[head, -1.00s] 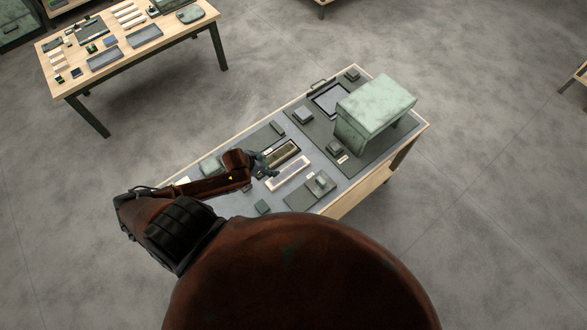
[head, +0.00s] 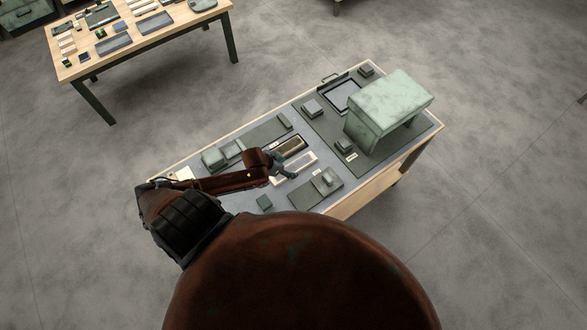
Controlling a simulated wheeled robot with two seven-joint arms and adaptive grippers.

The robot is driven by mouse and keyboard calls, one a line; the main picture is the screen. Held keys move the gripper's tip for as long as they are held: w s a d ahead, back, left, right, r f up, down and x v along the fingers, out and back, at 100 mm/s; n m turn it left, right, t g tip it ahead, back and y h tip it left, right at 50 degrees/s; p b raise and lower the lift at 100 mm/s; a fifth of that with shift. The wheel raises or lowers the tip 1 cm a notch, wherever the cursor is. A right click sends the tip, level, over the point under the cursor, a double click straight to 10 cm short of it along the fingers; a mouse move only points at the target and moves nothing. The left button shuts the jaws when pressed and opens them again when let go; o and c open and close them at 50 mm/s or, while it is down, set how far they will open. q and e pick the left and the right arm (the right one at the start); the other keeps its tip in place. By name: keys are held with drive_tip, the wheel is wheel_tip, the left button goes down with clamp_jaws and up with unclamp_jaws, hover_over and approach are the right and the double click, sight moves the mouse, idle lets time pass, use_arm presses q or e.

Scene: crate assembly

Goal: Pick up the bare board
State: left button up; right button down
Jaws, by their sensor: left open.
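My left gripper (head: 282,168) is open and empty, low over the work table, at the left end of a pale rectangular tray (head: 303,163). Its fingers cover part of that end, and I cannot tell whether they touch anything. A dark-framed tray (head: 301,142) with a brownish, flat strip inside lies just beyond the pale one. Which of these flat pieces is the bare board is too small to tell. My right gripper is not in view.
A pale green stand-like box (head: 390,102) rises at the table's right. Near it lie a black-framed panel (head: 342,95) and small grey blocks. A grey plate with a block (head: 325,182) lies right of the gripper. Another table (head: 150,48) stands far left.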

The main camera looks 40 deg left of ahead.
sight(293, 167)
use_arm(q)
drive_tip(key=x, duration=0.4)
drive_tip(key=shift+w+a+f, duration=0.1)
drive_tip(key=shift+w, duration=0.2)
drive_tip(key=shift+c, duration=0.7)
drive_tip(key=c, duration=1.2)
wheel_tip(293, 167, up, 3)
drive_tip(key=shift+f, duration=0.2)
drive_tip(key=a+r+b, duration=0.1)
drive_tip(key=a+r, duration=0.2)
drive_tip(key=a, duration=0.1)
drive_tip(key=w+a+r+b, duration=0.1)
drive_tip(key=a+r, duration=0.3)
drive_tip(key=a, duration=0.1)
drive_tip(key=a+r+b, duration=0.1)
drive_tip(key=a+r, duration=0.2)
drive_tip(key=a, duration=0.2)
drive_tip(key=shift+w+r, duration=0.25)
drive_tip(key=shift+w, duration=0.05)
